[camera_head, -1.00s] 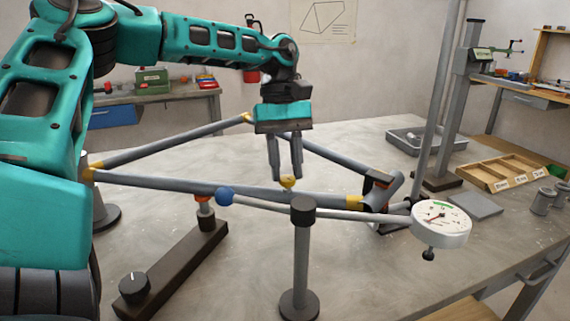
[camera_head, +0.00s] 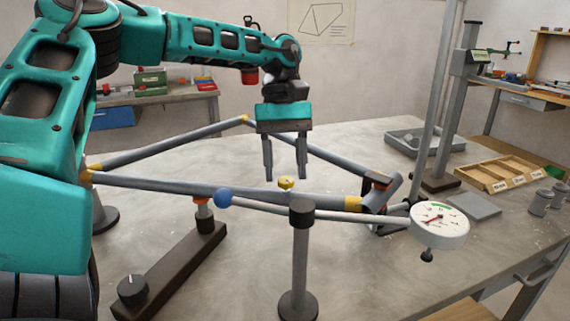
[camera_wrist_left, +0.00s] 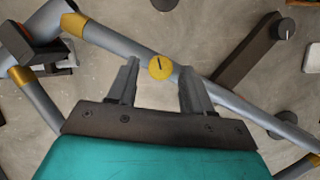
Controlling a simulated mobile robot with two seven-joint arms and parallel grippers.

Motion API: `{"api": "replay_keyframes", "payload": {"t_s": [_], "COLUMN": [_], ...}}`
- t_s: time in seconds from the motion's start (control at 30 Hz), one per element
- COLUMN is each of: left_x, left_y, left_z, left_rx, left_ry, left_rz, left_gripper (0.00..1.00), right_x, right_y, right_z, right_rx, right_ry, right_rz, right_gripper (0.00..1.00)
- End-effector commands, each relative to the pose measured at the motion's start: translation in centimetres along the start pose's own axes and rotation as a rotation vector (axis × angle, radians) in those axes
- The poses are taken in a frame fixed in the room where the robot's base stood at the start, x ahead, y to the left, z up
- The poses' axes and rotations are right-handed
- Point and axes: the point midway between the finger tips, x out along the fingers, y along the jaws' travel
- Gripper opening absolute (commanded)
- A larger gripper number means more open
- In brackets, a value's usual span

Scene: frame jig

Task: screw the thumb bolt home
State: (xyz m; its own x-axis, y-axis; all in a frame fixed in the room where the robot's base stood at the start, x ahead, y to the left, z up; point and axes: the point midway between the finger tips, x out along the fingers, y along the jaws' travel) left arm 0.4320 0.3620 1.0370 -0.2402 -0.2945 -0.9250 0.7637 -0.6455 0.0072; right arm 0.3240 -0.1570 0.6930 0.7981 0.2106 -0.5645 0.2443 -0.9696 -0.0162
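The thumb bolt (camera_head: 286,183) is a small yellow knob on top of the grey frame tube (camera_head: 230,192). In the left wrist view the knob (camera_wrist_left: 161,67) shows as a yellow disc with a dark line across it. My left gripper (camera_head: 285,177) is open and empty above the bolt, with a finger to each side of the knob as seen from the head. In the wrist view the knob lies near the fingertips (camera_wrist_left: 160,66), with gaps on both sides and nearer the right finger. My right gripper is not in view.
A round dial gauge (camera_head: 440,225) stands at the right on a rod with a blue ball (camera_head: 224,197). A black-topped post (camera_head: 301,250) stands in front of the tube. A dark bar with a knob (camera_head: 170,268) lies front left. A wooden tray (camera_head: 500,172) sits at the right.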

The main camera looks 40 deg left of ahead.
Motion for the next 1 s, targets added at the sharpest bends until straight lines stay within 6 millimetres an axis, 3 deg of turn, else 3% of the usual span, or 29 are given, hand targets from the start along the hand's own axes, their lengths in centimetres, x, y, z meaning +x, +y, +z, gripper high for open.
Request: {"api": "replay_keyframes", "payload": {"t_s": [0.37, 0.47, 0.8, 1.0], "left_x": [-0.4, -1.6, -9.1, -11.8], "left_y": [0.0, 0.0, 0.1, 0.0], "left_z": [0.0, 0.0, 0.0, 0.0], "left_rx": [-0.001, -0.002, -0.003, -0.002], "left_ry": [-0.002, 0.000, 0.001, -0.001], "left_rz": [-0.002, -0.002, 0.000, -0.003], "left_gripper": [0.56, 0.56, 0.56, 0.56], "right_x": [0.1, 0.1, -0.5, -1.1], "right_y": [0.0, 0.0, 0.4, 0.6], "right_z": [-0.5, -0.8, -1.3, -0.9], "right_rx": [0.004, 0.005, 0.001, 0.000], "right_ry": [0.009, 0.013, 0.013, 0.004], "right_rz": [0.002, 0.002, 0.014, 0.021], "right_gripper": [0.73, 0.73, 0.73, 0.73]}}
